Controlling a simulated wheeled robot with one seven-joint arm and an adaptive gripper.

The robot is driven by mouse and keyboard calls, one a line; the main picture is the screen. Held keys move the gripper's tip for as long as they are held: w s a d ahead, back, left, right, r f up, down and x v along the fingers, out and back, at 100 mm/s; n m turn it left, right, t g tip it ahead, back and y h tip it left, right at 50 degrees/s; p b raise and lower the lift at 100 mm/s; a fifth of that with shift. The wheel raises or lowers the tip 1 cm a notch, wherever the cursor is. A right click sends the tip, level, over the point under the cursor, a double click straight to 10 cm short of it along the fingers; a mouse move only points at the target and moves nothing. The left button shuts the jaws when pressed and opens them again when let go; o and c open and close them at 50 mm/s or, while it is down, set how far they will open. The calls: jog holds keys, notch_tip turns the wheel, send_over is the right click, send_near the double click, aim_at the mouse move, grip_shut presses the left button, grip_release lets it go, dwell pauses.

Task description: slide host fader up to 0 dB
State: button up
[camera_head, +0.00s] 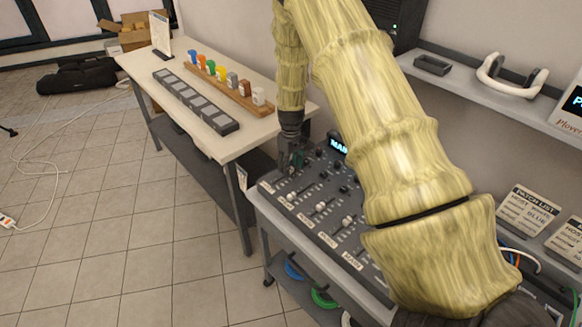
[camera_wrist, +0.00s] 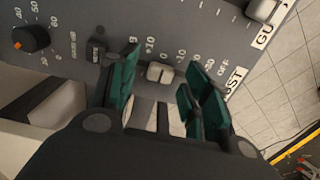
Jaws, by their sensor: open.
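The mixing desk (camera_head: 301,204) stands on a grey cart in the head view. In the wrist view its panel shows a fader scale running from +10 on the left to OFF on the right. The pale host fader cap (camera_wrist: 160,73) sits close to the 0 mark; its exact alignment is hard to tell. The host label (camera_wrist: 236,79) is partly hidden by a finger. My gripper (camera_wrist: 160,66) is open, with its green fingers on either side of the cap, apart from it. In the head view my gripper (camera_head: 297,159) is over the desk's far end.
Another fader cap (camera_wrist: 262,10) lies beside the guest label. A black knob (camera_wrist: 31,39) and a dark button (camera_wrist: 96,50) are on the panel. A cream table (camera_head: 140,68) with coloured items stands left of the desk. A shelf (camera_head: 460,85) runs behind.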

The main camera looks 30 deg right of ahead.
aim_at(291, 169)
notch_tip(291, 169, up, 11)
dwell(0.4)
jog(key=shift+f, duration=0.1)
dwell(0.3)
